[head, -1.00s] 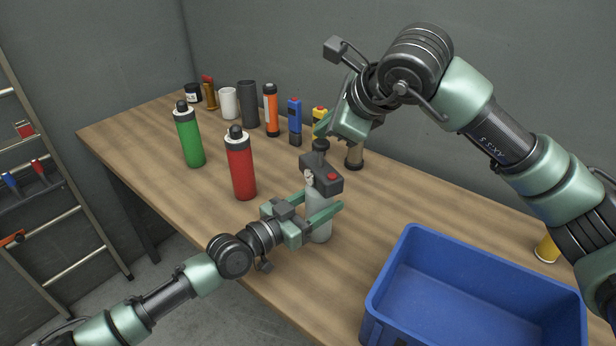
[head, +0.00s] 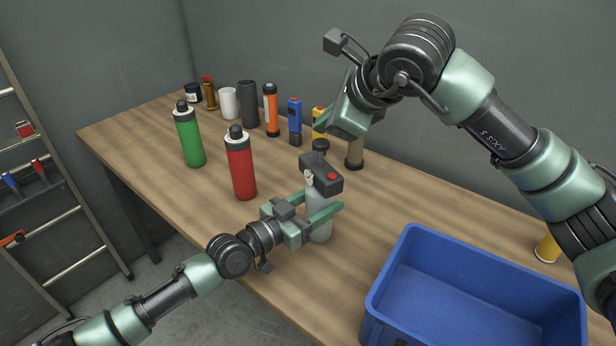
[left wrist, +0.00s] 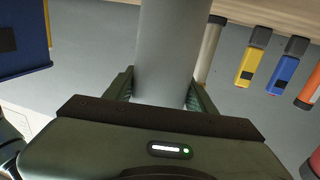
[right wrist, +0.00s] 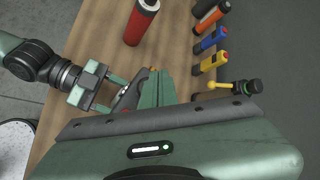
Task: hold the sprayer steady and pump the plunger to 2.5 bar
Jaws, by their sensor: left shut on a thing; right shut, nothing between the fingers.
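The sprayer has a grey-white body (head: 318,222) and a dark grey head (head: 324,174) with a red button. It stands upright on the workbench. My left gripper (head: 324,211) is shut around its body, and the grey cylinder (left wrist: 168,50) fills the space between the fingers in the left wrist view. A small pale round spot on the head is too small to read. My right gripper (head: 324,121) is shut and empty, above and behind the head. In the right wrist view its fingers (right wrist: 156,88) partly cover the sprayer. I cannot make out the plunger clearly.
A red bottle (head: 241,168) and a green bottle (head: 190,140) stand left on the workbench (head: 150,130). A blue crate (head: 470,265) fills the front right.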

